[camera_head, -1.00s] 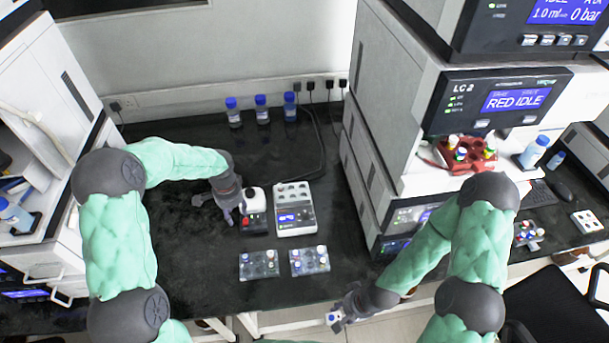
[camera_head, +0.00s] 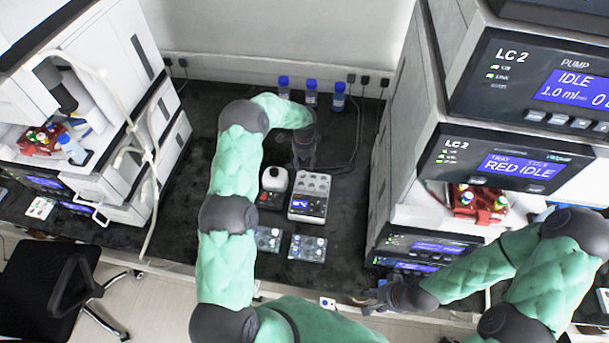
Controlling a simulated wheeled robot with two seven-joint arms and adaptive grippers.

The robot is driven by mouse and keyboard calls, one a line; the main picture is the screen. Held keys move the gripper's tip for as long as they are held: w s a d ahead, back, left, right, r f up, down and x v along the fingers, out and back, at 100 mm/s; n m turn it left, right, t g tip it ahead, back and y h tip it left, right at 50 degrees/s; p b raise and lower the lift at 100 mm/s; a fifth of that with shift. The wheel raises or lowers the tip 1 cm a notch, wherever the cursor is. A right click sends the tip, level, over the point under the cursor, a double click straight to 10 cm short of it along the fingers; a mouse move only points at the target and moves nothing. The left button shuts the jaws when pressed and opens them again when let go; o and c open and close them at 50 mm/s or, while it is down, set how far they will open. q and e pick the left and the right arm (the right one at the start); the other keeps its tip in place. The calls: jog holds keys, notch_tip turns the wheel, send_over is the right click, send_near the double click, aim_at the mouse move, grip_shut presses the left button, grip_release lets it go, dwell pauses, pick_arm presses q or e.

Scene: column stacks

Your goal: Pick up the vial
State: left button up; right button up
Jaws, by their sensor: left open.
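Small vials stand in two clear racks on the dark bench, the left rack (camera_head: 268,239) and the right rack (camera_head: 307,248). They are too small to tell apart. My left gripper (camera_head: 303,163) is open above the bench, behind a grey-white device (camera_head: 308,198) with a blue screen and a small white-topped device (camera_head: 274,187). I see nothing between its fingers. My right gripper (camera_head: 366,302) is low, at the bench's front edge. A small white piece (camera_head: 327,303) with a coloured dot shows left of it; I cannot tell whether it is held.
Several blue-capped bottles (camera_head: 311,94) stand along the back wall. A tall LC stack with a red vial tray (camera_head: 476,204) rises on the right. Another stack (camera_head: 125,60) with a red tray (camera_head: 42,140) stands on the left. The bench left of my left arm is clear.

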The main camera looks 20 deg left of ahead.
aim_at(303, 172)
pick_arm(q)
jog(key=shift+a+f, duration=0.15)
jog(key=shift+f, duration=1.5)
jog(key=shift+a+f, duration=0.15)
jog(key=shift+f, duration=1.5)
jog(key=c, duration=0.9)
